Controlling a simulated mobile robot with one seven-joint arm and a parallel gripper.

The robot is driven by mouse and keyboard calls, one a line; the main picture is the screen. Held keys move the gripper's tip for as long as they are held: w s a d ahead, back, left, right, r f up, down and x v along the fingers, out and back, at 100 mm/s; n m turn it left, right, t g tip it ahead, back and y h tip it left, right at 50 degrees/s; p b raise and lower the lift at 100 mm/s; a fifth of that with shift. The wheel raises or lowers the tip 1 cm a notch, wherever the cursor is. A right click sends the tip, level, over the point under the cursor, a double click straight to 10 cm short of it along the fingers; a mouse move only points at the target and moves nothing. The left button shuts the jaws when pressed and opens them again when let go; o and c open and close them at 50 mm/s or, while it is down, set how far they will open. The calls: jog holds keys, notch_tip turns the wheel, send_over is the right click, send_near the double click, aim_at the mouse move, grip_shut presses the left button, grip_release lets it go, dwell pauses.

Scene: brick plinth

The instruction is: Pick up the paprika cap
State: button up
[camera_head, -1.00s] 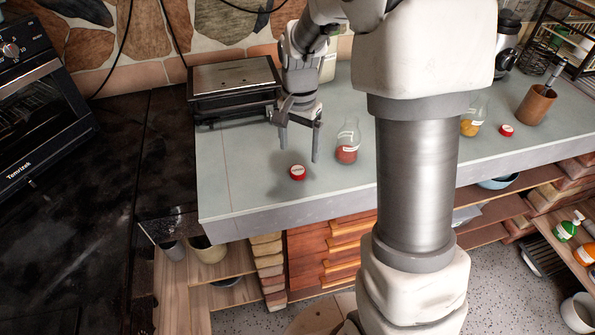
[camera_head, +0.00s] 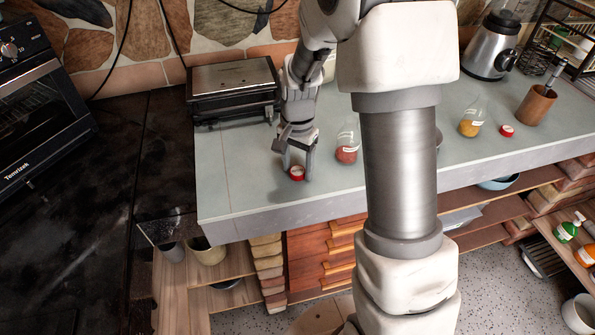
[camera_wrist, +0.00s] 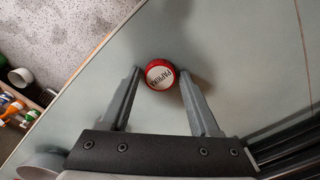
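The paprika cap (camera_head: 297,172) is a small round red cap with a white top, lying on the pale countertop near its front edge. In the wrist view the cap (camera_wrist: 160,74) shows the lettering "PAPRIKA" and sits between and at the tips of my fingers. My gripper (camera_head: 296,172) is low over the cap, pointing down. In the wrist view my gripper (camera_wrist: 160,78) has its fingers apart, with small gaps visible beside the cap. A glass jar with red contents (camera_head: 347,150) stands to the right of the cap.
A jar with yellow contents (camera_head: 470,124) and another red cap (camera_head: 506,131) are farther right, near a brown cup (camera_head: 536,105) and a blender (camera_head: 492,47). A black grill (camera_head: 233,90) stands behind left. The counter left of the cap is clear.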

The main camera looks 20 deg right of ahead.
grip_shut()
